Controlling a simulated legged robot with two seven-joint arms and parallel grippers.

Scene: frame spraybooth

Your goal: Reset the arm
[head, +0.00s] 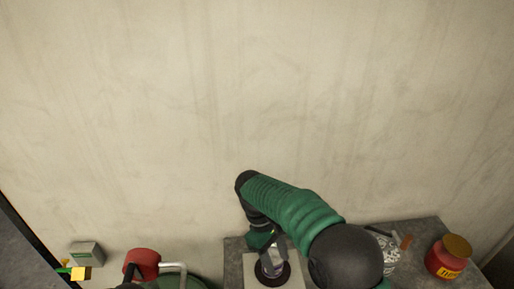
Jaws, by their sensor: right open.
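My right arm, in a green sleeve with black joints, comes in from the lower right and bends down over a grey table (234,258). My right gripper (271,262) is at the bottom centre, pointing down, and is open. It is above or beside a dark round base on a pale square plate (292,278); the arm hides part of this, and I cannot tell if they touch. I see nothing held in it. My left gripper is not in view.
A red jar (446,262) with a brown lid stands at the table's right. A patterned object (388,252) lies behind my arm. At lower left are a red cylinder (144,262), a metal pipe (174,266) and a grey box (86,254). A bare wall fills the back.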

